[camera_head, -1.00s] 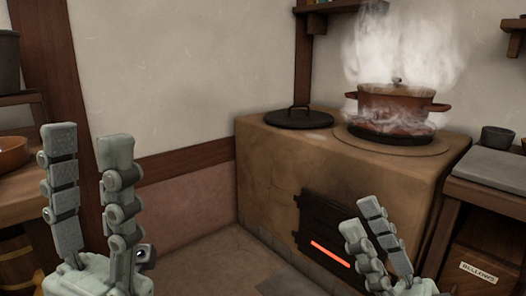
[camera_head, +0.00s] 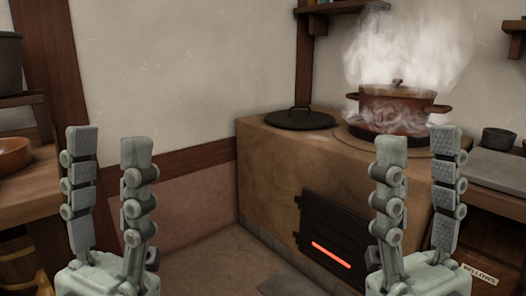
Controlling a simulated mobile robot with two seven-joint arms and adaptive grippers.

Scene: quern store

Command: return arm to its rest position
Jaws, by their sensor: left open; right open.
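My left gripper (camera_head: 109,138) is at the lower left, fingers pointing up, open and empty. My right gripper (camera_head: 418,138) is at the lower right, fingers upright and spread apart, open and empty. It shows in front of the clay stove (camera_head: 275,180) and hides part of the stove's right side. Neither gripper holds anything.
A steaming brown pot (camera_head: 392,106) stands on the stove beside a dark round lid (camera_head: 300,118). The stove's dark door (camera_head: 335,228) shows a glowing slot. A wooden counter with an orange bowl (camera_head: 12,154) is at left. A small dark bowl (camera_head: 498,139) sits at right.

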